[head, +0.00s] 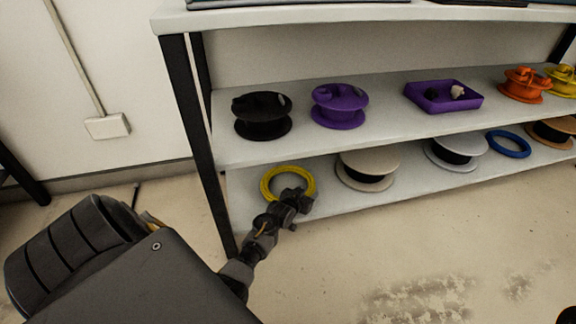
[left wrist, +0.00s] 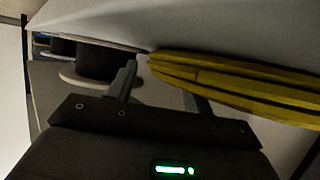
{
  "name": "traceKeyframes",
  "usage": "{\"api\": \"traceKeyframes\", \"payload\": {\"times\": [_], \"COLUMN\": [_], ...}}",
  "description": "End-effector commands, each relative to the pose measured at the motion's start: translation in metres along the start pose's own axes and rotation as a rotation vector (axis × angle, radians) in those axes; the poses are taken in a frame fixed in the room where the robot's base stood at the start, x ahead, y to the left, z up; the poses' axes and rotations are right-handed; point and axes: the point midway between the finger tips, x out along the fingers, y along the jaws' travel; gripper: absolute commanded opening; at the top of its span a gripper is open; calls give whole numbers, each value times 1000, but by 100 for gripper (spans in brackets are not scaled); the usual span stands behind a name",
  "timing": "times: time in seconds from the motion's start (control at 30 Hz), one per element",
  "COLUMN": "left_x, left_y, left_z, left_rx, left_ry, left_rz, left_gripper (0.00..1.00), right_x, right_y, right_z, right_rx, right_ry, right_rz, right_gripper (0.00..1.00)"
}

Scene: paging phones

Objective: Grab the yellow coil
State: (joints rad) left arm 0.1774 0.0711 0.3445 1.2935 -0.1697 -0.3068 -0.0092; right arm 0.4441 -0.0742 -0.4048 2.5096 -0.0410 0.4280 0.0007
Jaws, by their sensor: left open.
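The yellow coil (head: 289,171) lies flat at the left end of the lower shelf. It also shows large in the left wrist view (left wrist: 235,80), running from the middle to the right edge. My left gripper (head: 292,200) is at the coil's near edge in the head view. In the left wrist view its two fingers (left wrist: 160,84) stand apart, and one fingertip meets the coil's edge in the picture. I cannot tell whether it touches or passes under the coil. Nothing is seen held between the fingers. My right gripper is not in view.
A spool with pale flanges (head: 368,168) stands right of the coil on the lower shelf (head: 330,203), with another spool (head: 456,150) and a blue coil (head: 508,144) further right. A black shelf post (head: 198,140) stands left. The middle shelf (head: 390,122) is above.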

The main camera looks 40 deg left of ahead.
Motion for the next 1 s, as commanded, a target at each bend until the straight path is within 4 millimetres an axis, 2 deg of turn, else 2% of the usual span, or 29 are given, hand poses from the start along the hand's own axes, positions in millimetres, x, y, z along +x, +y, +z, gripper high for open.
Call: {"api": "traceKeyframes", "payload": {"times": [0.17,0.2,0.57,1.0], "left_x": [0,0,0,-3], "left_y": [0,0,0,0], "left_z": [-1,-1,-1,-8], "left_rx": [0,0,0,2], "left_ry": [0,0,0,4], "left_rz": [0,0,0,0], "left_gripper": [51,48,1,0], "right_x": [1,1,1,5], "right_y": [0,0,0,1], "right_z": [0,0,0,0], "right_rx": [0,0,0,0], "right_ry": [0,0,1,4], "right_rz": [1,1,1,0], "right_gripper": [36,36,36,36]}}
